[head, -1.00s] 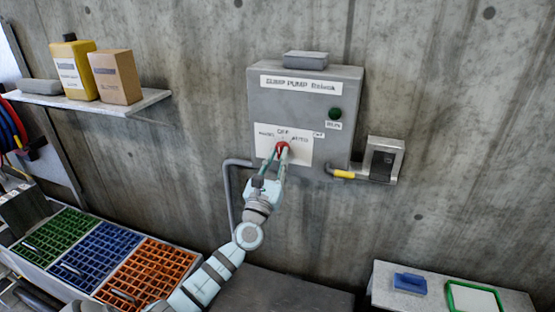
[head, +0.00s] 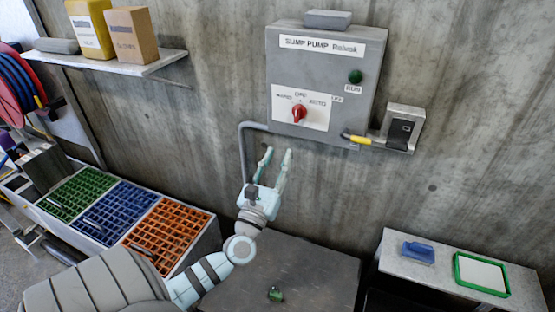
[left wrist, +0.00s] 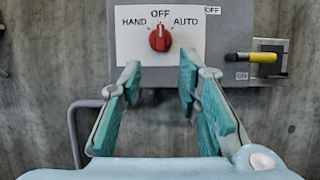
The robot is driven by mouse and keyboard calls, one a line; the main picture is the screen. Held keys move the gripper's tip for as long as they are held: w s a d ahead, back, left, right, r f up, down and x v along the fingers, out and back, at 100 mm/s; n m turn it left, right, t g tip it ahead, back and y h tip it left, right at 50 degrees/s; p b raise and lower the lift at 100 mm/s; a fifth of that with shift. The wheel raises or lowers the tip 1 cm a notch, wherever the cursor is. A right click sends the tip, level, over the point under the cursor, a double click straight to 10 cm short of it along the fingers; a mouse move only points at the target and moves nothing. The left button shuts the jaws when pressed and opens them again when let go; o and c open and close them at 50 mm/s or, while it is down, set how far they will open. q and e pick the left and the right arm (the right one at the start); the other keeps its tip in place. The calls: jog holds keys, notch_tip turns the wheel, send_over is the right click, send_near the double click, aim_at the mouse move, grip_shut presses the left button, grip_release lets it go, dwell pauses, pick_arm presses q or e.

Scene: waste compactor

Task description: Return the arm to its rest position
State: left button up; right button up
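My left gripper (head: 275,160) is open and empty in front of the concrete wall, below the grey sump pump box (head: 366,62). In the left wrist view its two teal-padded fingers (left wrist: 160,78) stand wide apart with nothing between them. The red selector knob (head: 299,113) is on the box's white plate, clear of the fingers. The knob also shows in the left wrist view (left wrist: 160,38), its white mark pointing up towards OFF, between HAND and AUTO. My right gripper is not in view.
A switch with a yellow handle (head: 358,139) is right of the box. A shelf (head: 150,62) with containers is at upper left. Green, blue and orange bins (head: 165,236) are at lower left. A dark surface (head: 320,270) holds a small green object (head: 276,294). A side table (head: 400,262) is at right.

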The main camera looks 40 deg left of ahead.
pick_arm(q)
jog(key=shift+w, duration=0.1)
dwell(0.4)
jog(key=s+a+f+n+g+h, duration=0.15)
jog(key=f+n+g, duration=0.25)
jog(key=f+n, duration=0.55)
jog(key=s+a+f+n+g, duration=0.1)
jog(key=a+f+n+g, duration=0.25)
jog(key=f, duration=1.15)
jog(key=s+d+f+n+g+h, duration=0.1)
jog(key=s+f+n+g, duration=0.3)
jog(key=f, duration=0.4)
jog(key=s+d+f+n+g+h, duration=0.1)
jog(key=s+f+n+g, duration=0.1)
jog(key=s+f+n, duration=0.5)
jog(key=s+d+f+n+g+h, duration=0.1)
jog(key=s+d+f+n+g, duration=0.1)
jog(key=s+d+f, duration=0.3)
jog(key=s+d+f+n+g+h, duration=0.1)
jog(key=s+f, duration=0.5)
jog(key=s, duration=0.6)
jog(key=s+d+f+n+g+h, duration=0.1)
jog(key=s+d+f+n+g, duration=0.2)
jog(key=s+d+f+n, duration=0.2)
jog(key=s+d, duration=0.3)
jog(key=s, duration=0.1)
jog(key=shift+d+f+g, duration=0.2)
jog(key=shift+d+g, duration=0.15)
